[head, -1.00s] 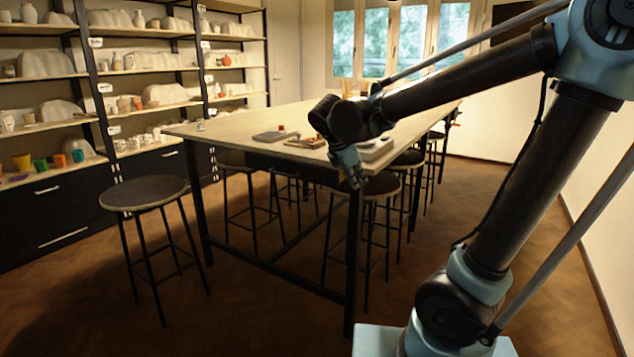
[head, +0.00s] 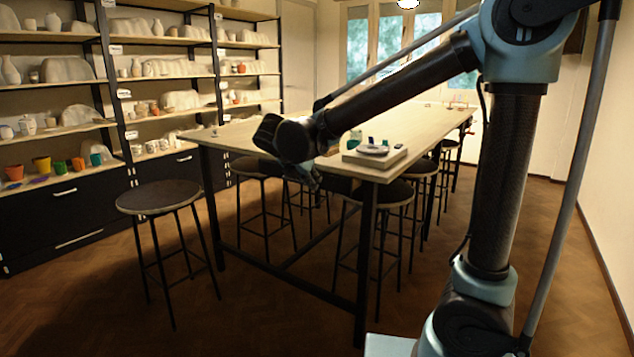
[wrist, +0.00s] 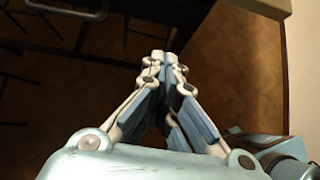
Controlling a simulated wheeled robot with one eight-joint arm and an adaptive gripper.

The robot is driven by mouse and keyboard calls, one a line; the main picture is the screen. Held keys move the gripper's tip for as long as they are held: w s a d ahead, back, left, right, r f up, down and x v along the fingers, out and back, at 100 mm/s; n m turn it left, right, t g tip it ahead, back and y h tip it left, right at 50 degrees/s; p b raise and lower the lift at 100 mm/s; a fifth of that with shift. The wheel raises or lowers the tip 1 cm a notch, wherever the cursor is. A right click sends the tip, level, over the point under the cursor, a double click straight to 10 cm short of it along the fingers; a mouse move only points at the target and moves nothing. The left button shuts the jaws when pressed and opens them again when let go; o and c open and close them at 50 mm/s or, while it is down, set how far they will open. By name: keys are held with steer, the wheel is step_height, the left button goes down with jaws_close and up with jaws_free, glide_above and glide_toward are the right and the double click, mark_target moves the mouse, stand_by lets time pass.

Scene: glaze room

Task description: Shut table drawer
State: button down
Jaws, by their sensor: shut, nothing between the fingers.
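The wooden table (head: 235,138) stands in the middle of the head view on dark legs. A dark panel (head: 342,184) shows under its near edge, partly hidden by my arm; I cannot tell how far the drawer is open. My gripper (head: 314,183) hangs in front of this edge, pointing down, close to the dark panel. In the wrist view the fingers (wrist: 160,58) are together with nothing between them. A dark flat surface (wrist: 150,8) lies beyond the fingertips at the top of the wrist view; I cannot tell whether it is the drawer. No contact is visible.
A tray with a plate (head: 376,155) sits at the table's near right corner. A round stool (head: 158,197) stands left, and several stools are tucked under the table. Shelves with pottery (head: 160,70) line the left wall. The floor (head: 270,318) in front is clear.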

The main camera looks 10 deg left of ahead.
mark_target(329, 186)
steer(key=shift+w+d+f, duration=0.6)
steer(key=shift+w+f, duration=0.3)
steer(key=shift+w, duration=0.55)
steer(key=shift+w+d+f, duration=0.65)
steer(key=shift+w+f, duration=0.2)
steer(key=shift+w, duration=0.55)
steer(key=shift+w+d+f, duration=0.6)
steer(key=shift+w+f, duration=0.3)
steer(key=shift+w, duration=0.55)
steer(key=shift+w+a, duration=0.1)
